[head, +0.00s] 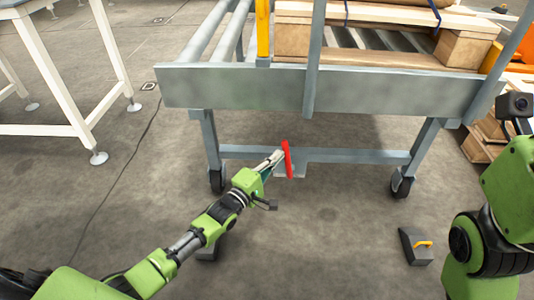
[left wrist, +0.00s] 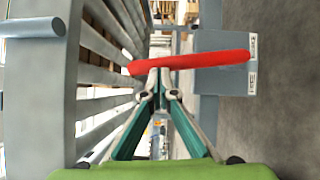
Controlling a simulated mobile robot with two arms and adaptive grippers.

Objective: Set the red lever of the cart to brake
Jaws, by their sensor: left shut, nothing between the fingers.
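The red lever (head: 287,160) is on the cart's lower crossbar, under the near end of the cart (head: 220,88). It stands almost upright in the head view, its top leaning slightly left. In the left wrist view the lever (left wrist: 205,61) lies across the picture in front of a grey plate (left wrist: 224,82) with small markings too small to read. My left gripper (head: 277,158) is shut and empty, with its fingertips (left wrist: 160,76) at the lever's side; they appear to touch it. My right arm shows at the right edge, but its gripper is out of view.
The cart stands on caster wheels (head: 402,184) and carries wooden pieces (head: 375,48) on rollers. A grey wedge with a yellow handle (head: 416,246) lies on the floor at right. A white-legged table (head: 60,60) stands at left. The floor before the cart is mostly clear.

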